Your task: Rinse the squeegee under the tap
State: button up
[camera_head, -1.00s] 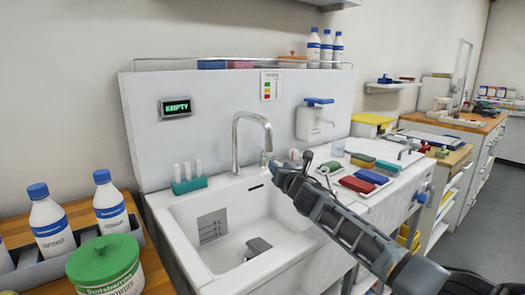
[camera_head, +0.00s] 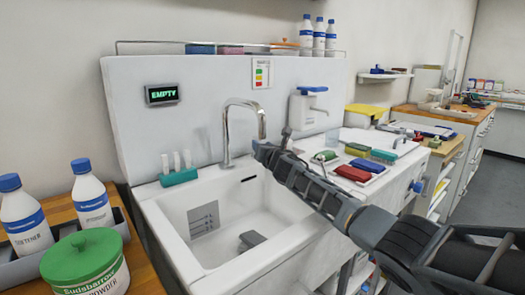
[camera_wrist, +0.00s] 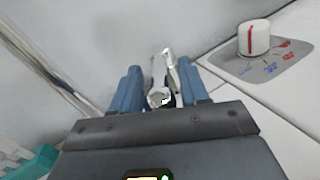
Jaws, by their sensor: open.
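The chrome tap (camera_head: 227,135) arches over the white sink (camera_head: 160,235). My gripper (camera_head: 262,150) is just below and beside the tap's spout end in the head view. In the wrist view my gripper (camera_wrist: 158,92) has its two blue fingers apart, with a chrome piece, apparently the tap (camera_wrist: 160,97), visible between them. I cannot tell whether they touch it. A white dial knob (camera_wrist: 253,38) with a red line stands to the right in the wrist view. A dark grey block (camera_head: 251,240) lies in the sink. I cannot make out a squeegee for certain.
A teal rack of white tubes (camera_head: 179,177) stands on the sink's left rim. A blue-topped dispenser (camera_head: 308,110) hangs on the splashback (camera_head: 210,95). Colored sponges and brushes, including a red one (camera_head: 353,173), lie right of the sink. Bottles and a green-lidded tub (camera_head: 82,255) stand at left.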

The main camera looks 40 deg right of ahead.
jog(key=shift+w, duration=0.1)
grip_shut()
dwell(0.4)
